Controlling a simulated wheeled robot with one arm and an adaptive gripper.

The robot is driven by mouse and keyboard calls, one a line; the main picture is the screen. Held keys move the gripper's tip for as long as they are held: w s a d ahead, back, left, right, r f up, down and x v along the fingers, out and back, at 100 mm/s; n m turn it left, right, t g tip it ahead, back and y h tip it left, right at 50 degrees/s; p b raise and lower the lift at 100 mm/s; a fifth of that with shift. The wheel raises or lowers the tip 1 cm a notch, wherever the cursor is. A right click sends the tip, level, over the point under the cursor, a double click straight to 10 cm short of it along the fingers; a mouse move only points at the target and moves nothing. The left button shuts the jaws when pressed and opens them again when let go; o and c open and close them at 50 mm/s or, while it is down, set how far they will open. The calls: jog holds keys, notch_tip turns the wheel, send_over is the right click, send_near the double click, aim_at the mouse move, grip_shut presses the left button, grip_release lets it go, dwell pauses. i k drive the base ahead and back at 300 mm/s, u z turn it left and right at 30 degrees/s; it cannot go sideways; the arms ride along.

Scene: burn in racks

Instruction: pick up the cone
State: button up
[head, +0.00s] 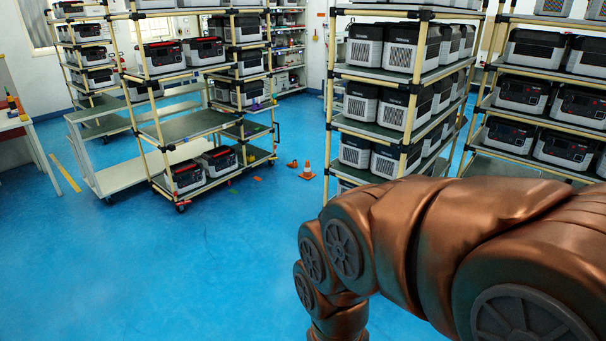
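A small orange cone (307,171) with a pale band stands upright on the blue floor, in the gap between the left and middle racks. It is far from me, near the middle of the head view. My copper-coloured arm fills the lower right and bends down out of the bottom edge. My gripper is not in the picture, so its state and its distance from the cone are hidden.
A rack (170,148) on casters with grey boxes stands left of the cone. A tall loaded rack (399,130) stands to its right, with another rack at far right. A white table (22,122) is at the left edge. The blue floor (200,255) ahead is clear.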

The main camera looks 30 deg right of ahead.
aim_at(307, 174)
jog(key=i, duration=2.55)
jog(key=z, duration=0.25)
jog(key=i, duration=2)
jog(key=z, duration=0.65)
jog(key=i, duration=2.15)
jog(key=z, duration=0.55)
jog(key=i, duration=0.6)
